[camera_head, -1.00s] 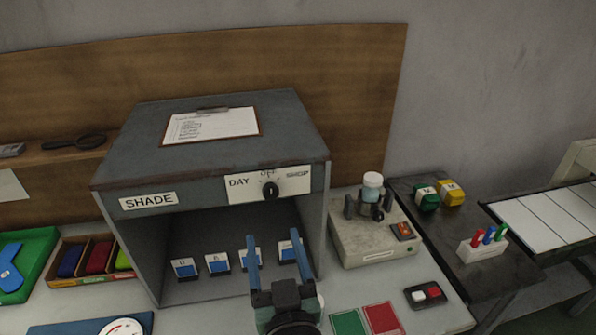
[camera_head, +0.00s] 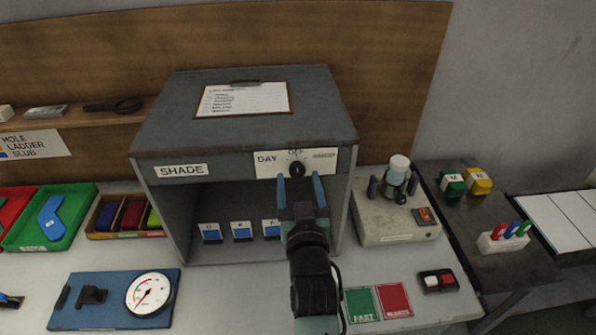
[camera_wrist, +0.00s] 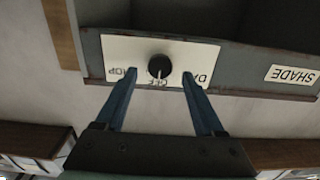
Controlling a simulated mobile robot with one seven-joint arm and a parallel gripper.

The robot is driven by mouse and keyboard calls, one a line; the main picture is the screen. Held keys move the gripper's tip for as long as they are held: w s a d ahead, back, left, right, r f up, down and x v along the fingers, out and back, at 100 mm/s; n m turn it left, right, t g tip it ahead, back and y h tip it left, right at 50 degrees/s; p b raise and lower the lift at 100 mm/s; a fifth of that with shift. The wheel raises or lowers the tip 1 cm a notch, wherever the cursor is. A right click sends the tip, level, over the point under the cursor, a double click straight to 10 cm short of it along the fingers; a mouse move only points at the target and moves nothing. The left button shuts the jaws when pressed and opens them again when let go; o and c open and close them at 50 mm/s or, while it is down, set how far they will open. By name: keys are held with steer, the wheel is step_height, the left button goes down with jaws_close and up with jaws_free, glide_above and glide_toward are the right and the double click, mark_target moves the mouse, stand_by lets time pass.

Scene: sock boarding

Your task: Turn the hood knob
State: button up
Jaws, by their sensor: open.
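The hood knob (camera_head: 297,169) is a small round black dial on a white plate (camera_head: 268,165) at the front top edge of the grey hood (camera_head: 245,145). The plate reads DAY at left and OFF at top; the right label is blurred. In the wrist view the plate is upside down, and the knob (camera_wrist: 160,67) has its white mark toward OFF. My gripper (camera_head: 301,182) is open, its two blue fingers in front of and just below the knob. In the wrist view the fingertips (camera_wrist: 158,72) stand to either side of the knob, apart from it.
Several blue-and-white cards (camera_head: 242,231) stand inside the hood. A grey device with a white-capped jar (camera_head: 399,163) is to the right. A gauge board (camera_head: 118,309) lies at front left. Green and red pads (camera_head: 393,299) lie at front right.

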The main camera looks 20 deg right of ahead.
steer(key=shift+x, duration=1)
steer(key=shift+c, duration=0.3)
jaws_close()
